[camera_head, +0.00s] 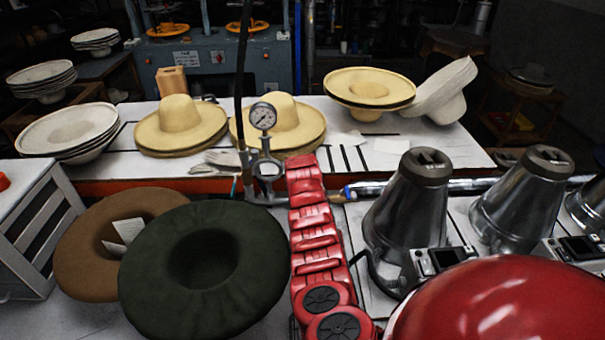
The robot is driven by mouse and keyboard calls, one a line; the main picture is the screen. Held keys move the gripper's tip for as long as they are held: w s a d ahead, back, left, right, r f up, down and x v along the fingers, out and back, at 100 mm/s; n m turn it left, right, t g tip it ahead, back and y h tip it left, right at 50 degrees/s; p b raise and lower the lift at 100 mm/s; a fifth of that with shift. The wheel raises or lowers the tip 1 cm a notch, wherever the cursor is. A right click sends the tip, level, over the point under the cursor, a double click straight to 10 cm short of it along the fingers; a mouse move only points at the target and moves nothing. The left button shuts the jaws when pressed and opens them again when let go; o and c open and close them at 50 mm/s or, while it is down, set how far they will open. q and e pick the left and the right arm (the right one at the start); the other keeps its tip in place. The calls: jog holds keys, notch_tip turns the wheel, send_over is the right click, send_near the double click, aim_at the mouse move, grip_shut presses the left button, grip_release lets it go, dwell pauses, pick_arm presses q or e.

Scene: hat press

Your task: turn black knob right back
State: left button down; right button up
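Two black round ribbed discs sit at the near end of a segmented red column (316,238) in the lower middle of the head view. One is the upper disc (322,298). The other is the lower disc (338,326), partly cut by the bottom edge. I cannot tell which one is the black knob, or how it is turned. Neither of my grippers is in view.
A dark green hat (160,270) and a brown hat (78,260) lie left of the column. Metal cones (405,205) stand to the right, behind a red dome (500,310). A pressure gauge (263,116) rises behind. Straw hats (180,125) fill the back table.

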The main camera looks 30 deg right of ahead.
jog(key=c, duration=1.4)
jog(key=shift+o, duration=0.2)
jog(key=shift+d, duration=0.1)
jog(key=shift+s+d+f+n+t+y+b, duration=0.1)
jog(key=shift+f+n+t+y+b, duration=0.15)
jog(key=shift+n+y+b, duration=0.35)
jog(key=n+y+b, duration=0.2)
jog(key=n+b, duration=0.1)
jog(key=b, duration=0.4)
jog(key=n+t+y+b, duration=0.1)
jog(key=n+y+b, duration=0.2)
jog(key=b, duration=0.5)
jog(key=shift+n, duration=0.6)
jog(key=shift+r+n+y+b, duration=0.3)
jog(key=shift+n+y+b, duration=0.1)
jog(key=shift+b, duration=0.5)
